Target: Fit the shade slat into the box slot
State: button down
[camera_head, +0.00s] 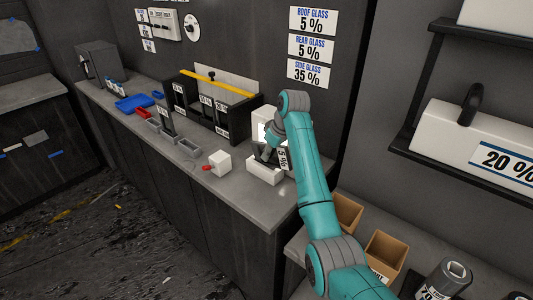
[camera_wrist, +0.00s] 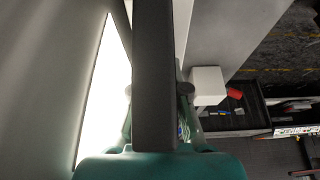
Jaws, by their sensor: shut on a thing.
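My gripper (camera_head: 268,153) is at the counter's right part, low over a white box (camera_head: 262,174). It is shut on a dark, flat shade slat with a white 5% label (camera_head: 283,158). In the wrist view the dark slat (camera_wrist: 155,60) runs straight up the middle, between the two fingers of my gripper (camera_wrist: 158,92). The slat appears upright at the white box. Its lower end and the slot are hidden, so I cannot tell whether it is inside the slot.
A white unit with a bright panel (camera_head: 259,130) stands behind; the panel (camera_wrist: 103,100) glows in the wrist view. A white cube with a red knob (camera_head: 220,162) is left of the box.

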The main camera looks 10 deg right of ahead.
jog(key=shift+f, duration=0.35)
jog(key=c, duration=1.2)
grip_release()
jog(key=shift+r, duration=0.1)
